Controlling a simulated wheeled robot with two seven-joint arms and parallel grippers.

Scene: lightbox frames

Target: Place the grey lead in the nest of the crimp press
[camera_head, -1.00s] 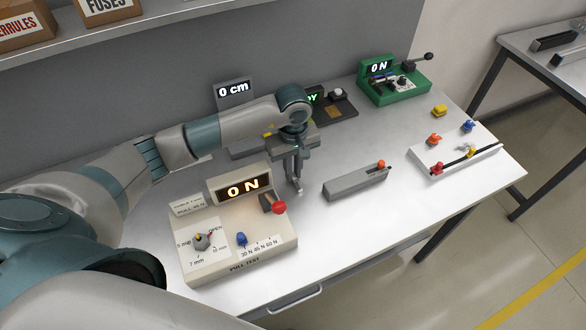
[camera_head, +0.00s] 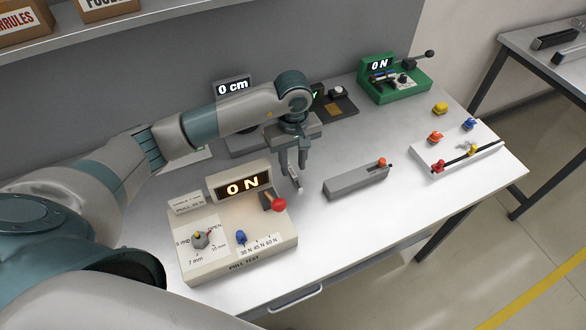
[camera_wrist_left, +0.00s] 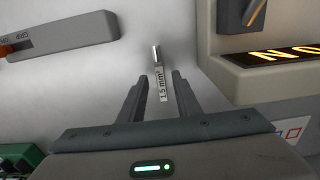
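The grey lead (camera_wrist_left: 161,84), a short thin piece with a 1.5 mm² label and a bright metal tip, is in the left wrist view, between and just beyond my left fingertips. In the head view it shows as a small pale strip (camera_head: 296,184) that appears to lie on the bench. My left gripper (camera_head: 293,172) is above it, pointing down and open; its fingers (camera_wrist_left: 160,80) stand apart with gaps beside the lead. The green device (camera_head: 396,80) with a lever and an 0 N display, at the back right, looks like the crimp press. My right gripper is out of view.
The beige pull tester (camera_head: 240,225) with a red knob stands close to the left of the gripper. A grey holder (camera_head: 356,182) with an orange end lies to its right.

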